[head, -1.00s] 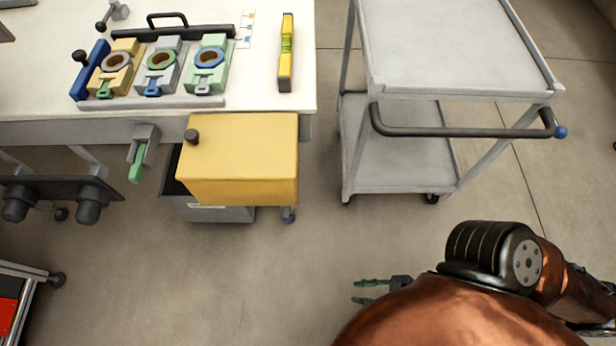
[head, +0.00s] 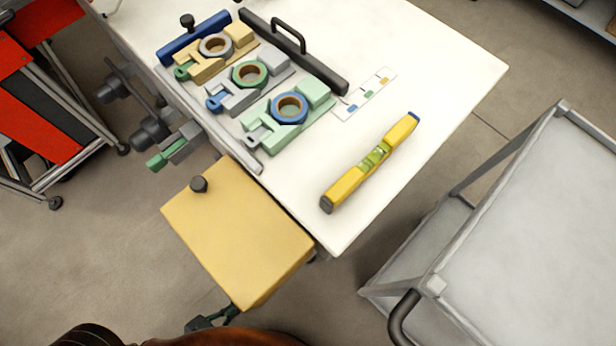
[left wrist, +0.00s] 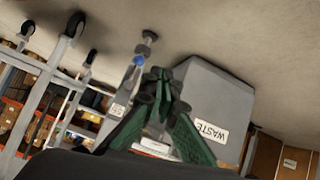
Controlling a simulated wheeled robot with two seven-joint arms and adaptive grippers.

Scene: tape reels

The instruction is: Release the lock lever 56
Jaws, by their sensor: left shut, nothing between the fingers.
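A green lever (head: 165,158) sticks out of a grey block (head: 187,140) at the bench's front edge. On the bench, three reel holders have small levers: a green one (head: 183,72) on the yellow holder, a blue one (head: 215,103) on the grey holder, a pale one (head: 256,137) on the green holder. My left gripper (head: 234,311) is by the yellow box's lower edge, apart from these levers, partly hidden. In the left wrist view its green fingers (left wrist: 160,85) are shut and empty. My right gripper is not in view.
A yellow box (head: 240,235) with a black knob juts out at the bench's front. A yellow level (head: 370,162) lies on the bench (head: 440,110). A grey cart (head: 530,230) stands right. A waste bin (left wrist: 205,95) shows in the left wrist view.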

